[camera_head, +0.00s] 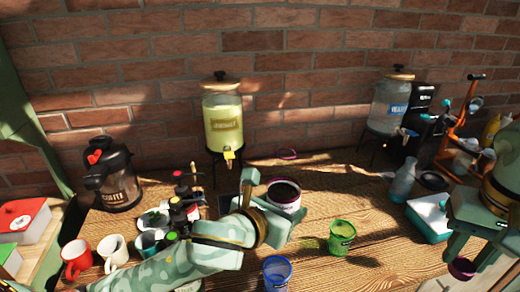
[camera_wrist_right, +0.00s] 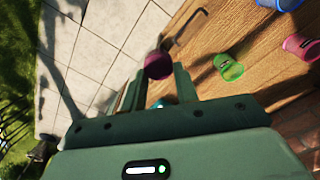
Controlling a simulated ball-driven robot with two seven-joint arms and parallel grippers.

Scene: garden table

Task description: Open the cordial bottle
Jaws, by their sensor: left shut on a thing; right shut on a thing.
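My right gripper (camera_head: 463,262) is low at the right. It is shut on a small dark purple round piece (camera_head: 462,268), which also shows between the fingers in the right wrist view (camera_wrist_right: 158,66). The piece is apart from the vessel. No label reading cordial is legible, so I cannot tell for certain which thing is the cordial bottle. A clear bluish bottle (camera_head: 402,182) stands upright at the right.
A green cup (camera_head: 342,239) and a blue cup (camera_head: 278,272) stand at the front. Several dark bottles (camera_head: 180,188) and mugs (camera_head: 76,257) crowd the left, by a black jug (camera_head: 113,178). Two dispensers (camera_head: 222,118) (camera_head: 388,103) stand at the wall. The table (camera_head: 385,235) is bare right of the green cup.

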